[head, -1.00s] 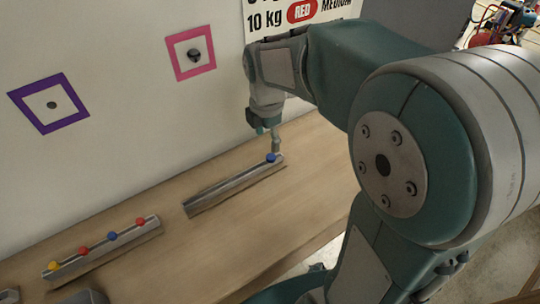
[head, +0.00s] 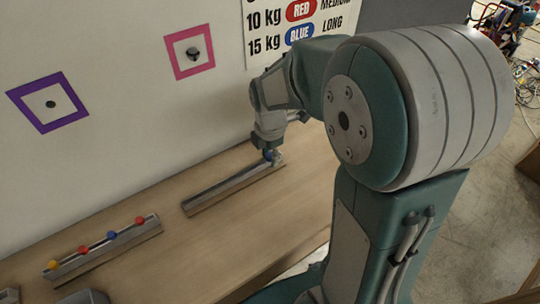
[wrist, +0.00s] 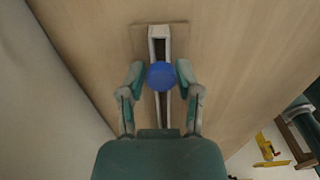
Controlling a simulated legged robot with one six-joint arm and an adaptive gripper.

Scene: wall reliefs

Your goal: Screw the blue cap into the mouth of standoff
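The blue cap (head: 268,155) sits at the far right end of a grey slotted rail (head: 225,191) on the wooden bench. In the wrist view the blue cap (wrist: 161,76) is round and lies between the fingers of my gripper (wrist: 160,72). The fingers stand spread on either side of it, with what looks like a narrow gap on each side. In the head view my gripper (head: 268,148) partly covers the cap. A dark protruding piece (head: 193,54) in a pink wall frame may be the standoff; its mouth is too small to make out.
A purple frame (head: 50,105) with a dark spot is on the wall at left. A second rail (head: 105,248) holds several coloured balls at lower left. A weight sign (head: 300,25) hangs above my arm. The bench between the rails is clear.

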